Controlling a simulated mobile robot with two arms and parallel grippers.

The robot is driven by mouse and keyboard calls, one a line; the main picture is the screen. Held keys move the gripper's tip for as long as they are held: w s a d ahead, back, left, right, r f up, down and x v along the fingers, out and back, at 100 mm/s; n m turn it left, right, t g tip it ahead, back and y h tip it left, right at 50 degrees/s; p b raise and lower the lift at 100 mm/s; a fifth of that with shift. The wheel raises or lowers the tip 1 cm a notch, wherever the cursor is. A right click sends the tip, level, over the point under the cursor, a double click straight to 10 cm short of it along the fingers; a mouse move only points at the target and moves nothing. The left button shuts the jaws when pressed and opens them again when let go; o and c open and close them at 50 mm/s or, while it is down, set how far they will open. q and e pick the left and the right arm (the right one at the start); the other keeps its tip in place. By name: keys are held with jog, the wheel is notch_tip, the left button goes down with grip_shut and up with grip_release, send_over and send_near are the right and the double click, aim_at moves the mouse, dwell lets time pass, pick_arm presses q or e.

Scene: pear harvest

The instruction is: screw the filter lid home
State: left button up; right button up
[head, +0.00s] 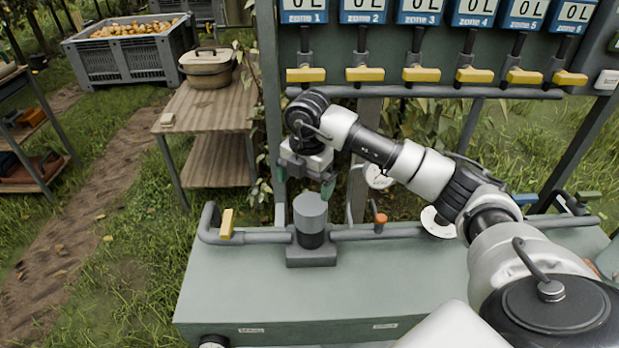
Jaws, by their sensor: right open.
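The filter stands upright on the grey-green bench in the lower middle of the head view. Its grey cylindrical lid (310,212) sits on top of a darker filter body (311,240), which rests on a square base. I cannot tell how tightly the lid is seated. My right gripper (308,188) is open and points down just above the lid, its green-tipped fingers apart to either side. Nothing shows between the fingers. My left gripper is not in view.
A pipe (265,237) with a yellow lever (227,223) runs along the bench (245,290). An orange-topped valve (380,220) stands right of the filter. A rack of yellow zone valves (365,74) rises behind. A wooden table (205,108) and a pear crate (125,62) stand at left.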

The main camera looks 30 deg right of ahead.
aim_at(309, 205)
jog(key=shift+d+r, duration=0.15)
jog(key=shift+d, duration=0.35)
jog(key=shift+f, duration=0.25)
notch_tip(309, 205, down, 10)
jog(key=shift+f+p, duration=0.1)
jog(key=shift+p, duration=0.65)
